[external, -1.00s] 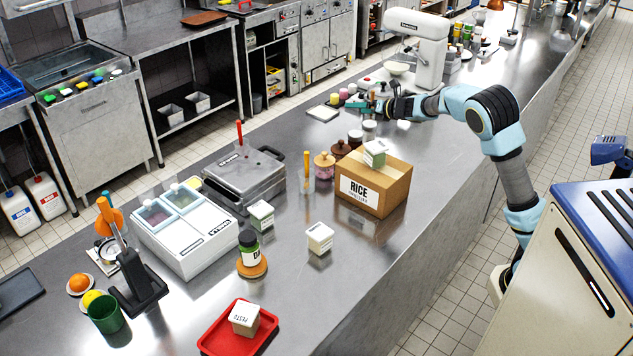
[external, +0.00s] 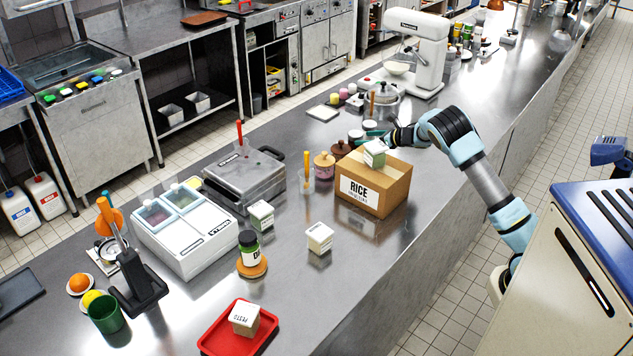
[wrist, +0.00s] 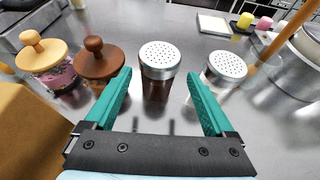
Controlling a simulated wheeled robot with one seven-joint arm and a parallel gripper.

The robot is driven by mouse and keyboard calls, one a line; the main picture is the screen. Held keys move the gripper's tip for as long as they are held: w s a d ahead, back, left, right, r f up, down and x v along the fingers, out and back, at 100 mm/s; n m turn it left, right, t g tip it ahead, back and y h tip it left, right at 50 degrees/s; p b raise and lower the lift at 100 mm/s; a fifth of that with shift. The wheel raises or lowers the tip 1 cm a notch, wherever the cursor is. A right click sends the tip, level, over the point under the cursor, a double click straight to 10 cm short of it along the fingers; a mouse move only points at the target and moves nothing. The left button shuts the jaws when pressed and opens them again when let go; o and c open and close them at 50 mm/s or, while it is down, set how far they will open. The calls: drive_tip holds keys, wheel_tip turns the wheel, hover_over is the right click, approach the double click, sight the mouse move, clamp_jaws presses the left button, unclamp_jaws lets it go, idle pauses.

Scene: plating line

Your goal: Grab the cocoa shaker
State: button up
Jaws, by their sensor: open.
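Two shakers with perforated silver lids stand on the steel counter in the wrist view. One, with dark brown contents that look like cocoa (wrist: 158,75), stands between and just beyond my open fingers. The other shaker (wrist: 225,72) stands to the right, partly behind my right finger, and its contents are hard to see. My gripper (wrist: 162,90) has green fingers, spread wide and empty. In the external view my gripper (external: 372,137) is low behind the rice box, by the small shakers (external: 356,135).
Jars with a dark wooden lid (wrist: 95,60) and a light wooden lid (wrist: 42,55) stand left of the shakers. A metal pot (external: 382,97) and a mixer (external: 425,55) stand farther back.

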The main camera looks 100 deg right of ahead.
sight(349, 139)
drive_tip(key=shift+p+x, duration=1.85)
drive_tip(key=shift+x, duration=2.4)
drive_tip(key=shift+w, duration=0.1)
drive_tip(key=c, duration=1.3)
